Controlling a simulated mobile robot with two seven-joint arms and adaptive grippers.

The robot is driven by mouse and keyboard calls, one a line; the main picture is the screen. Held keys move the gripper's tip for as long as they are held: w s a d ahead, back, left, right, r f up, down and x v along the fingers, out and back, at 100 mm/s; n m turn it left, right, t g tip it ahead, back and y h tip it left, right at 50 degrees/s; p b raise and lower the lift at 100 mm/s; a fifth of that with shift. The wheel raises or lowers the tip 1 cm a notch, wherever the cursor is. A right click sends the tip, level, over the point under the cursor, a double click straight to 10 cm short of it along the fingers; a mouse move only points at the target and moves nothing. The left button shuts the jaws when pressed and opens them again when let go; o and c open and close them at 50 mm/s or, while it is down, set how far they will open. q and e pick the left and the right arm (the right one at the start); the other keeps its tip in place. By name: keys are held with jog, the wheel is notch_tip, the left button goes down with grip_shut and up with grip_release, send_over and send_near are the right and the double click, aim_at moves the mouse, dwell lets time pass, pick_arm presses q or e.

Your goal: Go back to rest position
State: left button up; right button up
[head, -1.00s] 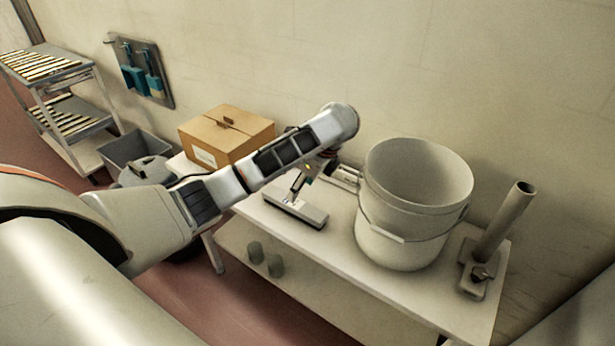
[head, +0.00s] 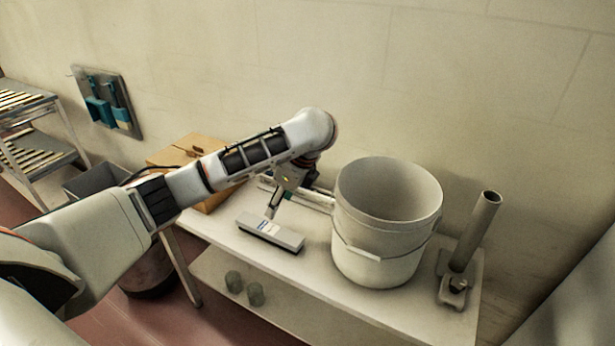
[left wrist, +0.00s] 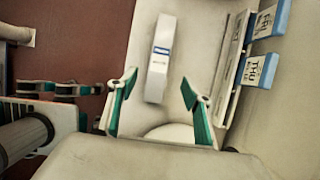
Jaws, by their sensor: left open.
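My left gripper (head: 272,212) is open and points down above the white table, near a long grey box-like device (head: 283,238) with a white and blue label. In the left wrist view my open gripper (left wrist: 158,88) has green-padded fingers apart with nothing between them. The grey device (left wrist: 158,62) lies on the table past the fingertips, apart from them as far as I can tell. My right gripper is in neither view.
A large white bucket (head: 385,250) stands right of my left gripper. A pipe on a stand (head: 475,235) is at the table's right end. A cardboard box (head: 185,150) sits behind my forearm. Blue tags (left wrist: 258,70) show in the wrist view.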

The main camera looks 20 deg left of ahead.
pick_arm(q)
jog(key=s+d+f+h, duration=0.1)
jog(key=s+d+f, duration=0.1)
jog(key=d+f, duration=0.1)
jog(key=s+d+f+n, duration=0.1)
jog(key=s+d+f, duration=0.1)
jog(key=d+f, duration=0.1)
jog(key=s+d+f+t+h, duration=0.1)
jog(key=s+d+f, duration=0.1)
jog(key=d+f, duration=0.1)
jog(key=shift+s+d+f+n+h, duration=0.1)
jog(key=shift+s+f+n+h, duration=0.1)
jog(key=shift+f, duration=0.2)
jog(key=shift+s+d+f+n+h, duration=0.1)
jog(key=shift+s+f, duration=0.1)
jog(key=shift+f, duration=0.2)
jog(key=s+d+f+n+t+h, duration=0.2)
jog(key=s+d+f+n, duration=0.15)
jog(key=s, duration=0.25)
jog(key=s+a+r+n+t+y, duration=0.35)
jog(key=s+a+n, duration=0.35)
jog(key=s+a, duration=0.75)
jog(key=w+d+f+n+t+h, duration=0.2)
jog(key=d+f+h, duration=0.3)
jog(key=d+f, duration=0.7)
notch_tip(320, 180, down, 4)
jog(key=shift+d+f+n+t, duration=0.2)
jog(key=shift+d+n+t, duration=0.25)
jog(key=shift+t, duration=0.3)
